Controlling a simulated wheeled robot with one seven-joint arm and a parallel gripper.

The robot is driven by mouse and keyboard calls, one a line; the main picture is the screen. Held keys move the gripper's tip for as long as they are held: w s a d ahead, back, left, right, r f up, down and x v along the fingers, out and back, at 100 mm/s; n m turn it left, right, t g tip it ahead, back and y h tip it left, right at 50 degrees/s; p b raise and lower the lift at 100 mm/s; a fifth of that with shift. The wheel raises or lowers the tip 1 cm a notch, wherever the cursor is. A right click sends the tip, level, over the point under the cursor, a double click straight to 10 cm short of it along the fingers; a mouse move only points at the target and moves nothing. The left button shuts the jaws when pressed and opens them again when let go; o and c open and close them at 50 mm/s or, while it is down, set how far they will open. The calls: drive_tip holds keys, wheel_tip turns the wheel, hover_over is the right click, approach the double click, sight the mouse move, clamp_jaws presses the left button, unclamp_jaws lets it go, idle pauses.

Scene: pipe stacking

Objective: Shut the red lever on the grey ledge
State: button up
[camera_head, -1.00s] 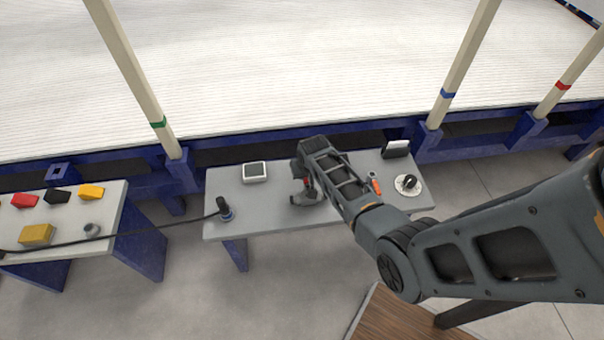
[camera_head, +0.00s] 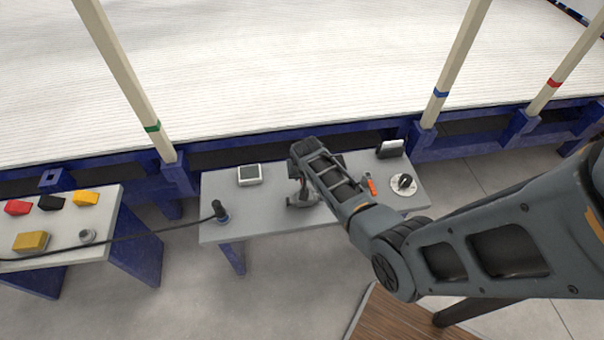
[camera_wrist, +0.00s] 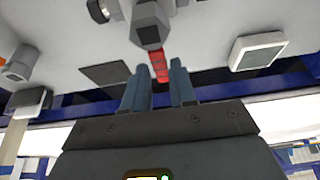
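The red lever (camera_wrist: 161,66) shows in the wrist view. It sticks out from a grey hexagonal valve-like fitting (camera_wrist: 150,24). My gripper (camera_wrist: 160,68) has its two fingers apart, with the lever in line with the gap between them. I cannot tell how deep the lever sits in the gap or whether a finger touches it. In the head view, part of the grey fitting (camera_head: 302,199) shows on the grey ledge (camera_head: 262,218) below my wrist. My arm hides the lever and the fingers there.
A white-framed device (camera_head: 249,175) and a black upright plug with a cable (camera_head: 221,211) are left of the fitting. An orange-red piece (camera_head: 372,186), a round dial (camera_head: 404,184) and a small dark-and-white stand (camera_head: 390,148) are on the right. Blue railing (camera_head: 268,140) runs behind.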

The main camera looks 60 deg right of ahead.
drive_tip(key=shift+o, duration=1.3)
drive_tip(key=shift+r, duration=0.1)
drive_tip(key=shift+p+v, duration=0.5)
drive_tip(key=shift+v, duration=3.35)
drive_tip(key=shift+s+a, duration=0.2)
drive_tip(key=shift+s, duration=0.05)
drive_tip(key=s+a+r+n+t, duration=0.3)
drive_tip(key=s+a, duration=0.5)
drive_tip(key=s+a+r+n+t, duration=0.3)
drive_tip(key=s+a+t, duration=0.1)
drive_tip(key=s+a, duration=0.45)
drive_tip(key=s+a+r+n+t+y, duration=0.1)
drive_tip(key=s+a+r, duration=0.2)
drive_tip(key=r, duration=0.5)
drive_tip(key=s+a+r+n+t+y, duration=0.1)
drive_tip(key=s+a+r+t, duration=0.1)
drive_tip(key=s+r, duration=0.3)
drive_tip(key=s+a+r+n+t+y, duration=0.1)
drive_tip(key=s+a+r, duration=0.3)
drive_tip(key=r, duration=0.7)
drive_tip(key=shift+a+n+t, duration=0.25)
drive_tip(key=shift+n+t, duration=0.15)
drive_tip(key=shift+t, duration=0.2)
